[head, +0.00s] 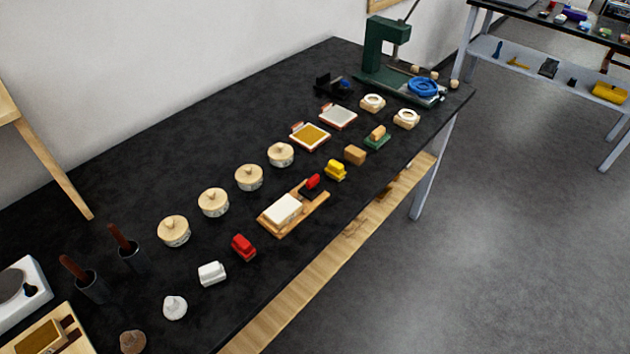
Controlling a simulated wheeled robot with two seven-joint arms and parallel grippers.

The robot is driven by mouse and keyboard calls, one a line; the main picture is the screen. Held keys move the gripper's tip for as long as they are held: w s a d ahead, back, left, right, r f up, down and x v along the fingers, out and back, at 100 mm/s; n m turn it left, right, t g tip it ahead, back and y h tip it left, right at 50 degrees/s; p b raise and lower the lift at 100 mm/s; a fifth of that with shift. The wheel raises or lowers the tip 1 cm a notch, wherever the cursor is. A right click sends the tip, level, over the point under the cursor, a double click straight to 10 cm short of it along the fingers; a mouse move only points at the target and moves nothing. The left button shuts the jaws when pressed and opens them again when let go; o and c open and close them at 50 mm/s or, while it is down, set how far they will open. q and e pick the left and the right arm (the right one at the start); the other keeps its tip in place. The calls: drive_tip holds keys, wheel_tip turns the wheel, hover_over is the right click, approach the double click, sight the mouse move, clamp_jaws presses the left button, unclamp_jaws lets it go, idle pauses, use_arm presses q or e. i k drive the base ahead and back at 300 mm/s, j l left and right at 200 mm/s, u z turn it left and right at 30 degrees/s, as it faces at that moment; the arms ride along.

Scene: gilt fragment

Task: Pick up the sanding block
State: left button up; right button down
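I cannot tell for certain which object is the sanding block. Several small blocks stand in a row along the front edge of the black table: a white one (212,273), a red one (243,247), a yellow one (335,170), a plain tan one (355,155) and a green one with a wooden top (377,137). A red-handled black block (312,186) sits at the back end of a wooden board, behind a white slab (284,209). Neither of my grippers is in the head view.
The black table (120,190) also holds several round lidded wooden pots (213,202), dark cups with brown handles (90,286), shallow trays (310,136) and a green press (388,60). Grey floor is open to the right. Another table (545,27) stands at the far right.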

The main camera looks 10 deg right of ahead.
sight(352, 155)
drive_tip(key=i+l+u, duration=0.15)
drive_tip(key=l, duration=0.25)
drive_tip(key=i+l+u, duration=0.2)
drive_tip(key=l, duration=0.2)
drive_tip(key=l+u, duration=0.15)
drive_tip(key=l, duration=0.3)
drive_tip(key=i+l+u, duration=0.2)
drive_tip(key=l, duration=0.25)
